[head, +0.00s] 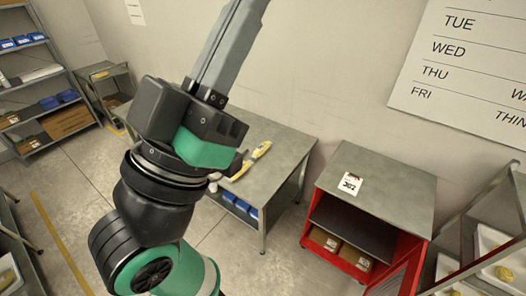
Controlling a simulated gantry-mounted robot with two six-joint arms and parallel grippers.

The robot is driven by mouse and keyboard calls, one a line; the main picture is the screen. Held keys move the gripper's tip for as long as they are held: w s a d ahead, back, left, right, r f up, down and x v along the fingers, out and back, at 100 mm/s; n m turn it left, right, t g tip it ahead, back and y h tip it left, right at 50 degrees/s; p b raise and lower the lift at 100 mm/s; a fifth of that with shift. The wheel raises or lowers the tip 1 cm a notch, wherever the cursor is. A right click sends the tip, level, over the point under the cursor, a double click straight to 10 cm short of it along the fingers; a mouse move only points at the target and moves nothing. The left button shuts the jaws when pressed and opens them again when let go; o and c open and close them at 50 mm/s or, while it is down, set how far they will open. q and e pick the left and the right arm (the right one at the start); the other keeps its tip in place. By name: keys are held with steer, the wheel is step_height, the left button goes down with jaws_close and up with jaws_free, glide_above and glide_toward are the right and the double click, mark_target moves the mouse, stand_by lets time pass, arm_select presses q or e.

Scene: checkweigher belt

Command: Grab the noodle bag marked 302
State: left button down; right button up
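A small white rectangular piece marked 302 (351,184) lies on the grey top of the red cabinet, right of centre. It looks flat, with a dark printed patch at its upper end; I cannot tell whether it is a bag or a card. A yellow and white item (251,160) lies on the grey table behind my arm, partly hidden by it. I cannot read any number on it. One of my arms, green, black and grey, fills the left middle and runs out of the top edge. No gripper fingers show.
The red cabinet (391,254) stands open with labelled cardboard boxes inside. The grey table (281,150) has blue bins below. A rack with white trays (496,243) of yellow contents stands at right. Shelves (36,118) stand at left. Most of the cabinet top is clear.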

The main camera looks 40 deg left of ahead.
arm_select(q)
steer(key=c, duration=1.6)
jaws_free()
jaws_free()
